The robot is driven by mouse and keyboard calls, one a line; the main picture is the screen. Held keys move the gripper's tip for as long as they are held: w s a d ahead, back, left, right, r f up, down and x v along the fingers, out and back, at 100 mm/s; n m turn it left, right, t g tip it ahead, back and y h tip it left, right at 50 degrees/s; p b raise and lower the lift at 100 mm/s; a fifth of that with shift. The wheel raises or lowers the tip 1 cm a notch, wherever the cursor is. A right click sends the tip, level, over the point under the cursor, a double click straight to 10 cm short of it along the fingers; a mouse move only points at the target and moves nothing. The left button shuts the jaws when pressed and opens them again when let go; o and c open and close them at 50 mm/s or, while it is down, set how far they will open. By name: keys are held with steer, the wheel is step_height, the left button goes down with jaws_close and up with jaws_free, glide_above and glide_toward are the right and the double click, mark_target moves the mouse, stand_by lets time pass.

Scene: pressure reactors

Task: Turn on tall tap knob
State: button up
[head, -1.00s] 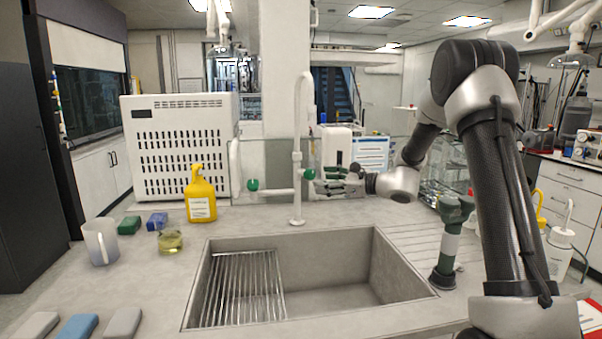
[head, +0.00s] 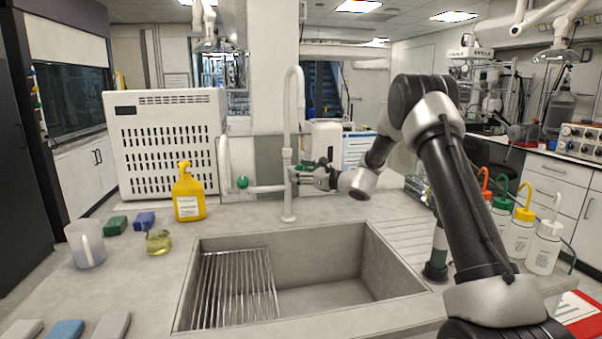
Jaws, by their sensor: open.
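The tall white tap (head: 288,150) stands behind the sink, with its spout curving over at the top. A green knob (head: 242,182) sits at the end of its left side arm. On its right side, my gripper (head: 300,174) is open, with its fingers at the place of the right green knob. The gripper mostly hides that knob, and a bit of green shows near the fingers. I cannot tell whether the fingers touch it.
A sink (head: 300,270) with a metal rack (head: 238,285) lies in front of the tap. Wash bottles (head: 545,246) stand to the right, behind my arm.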

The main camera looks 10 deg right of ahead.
steer(key=c, duration=1)
steer(key=shift+n, duration=0.4)
steer(key=n, duration=0.4)
steer(key=shift+n, duration=2.5)
steer(key=o, duration=1)
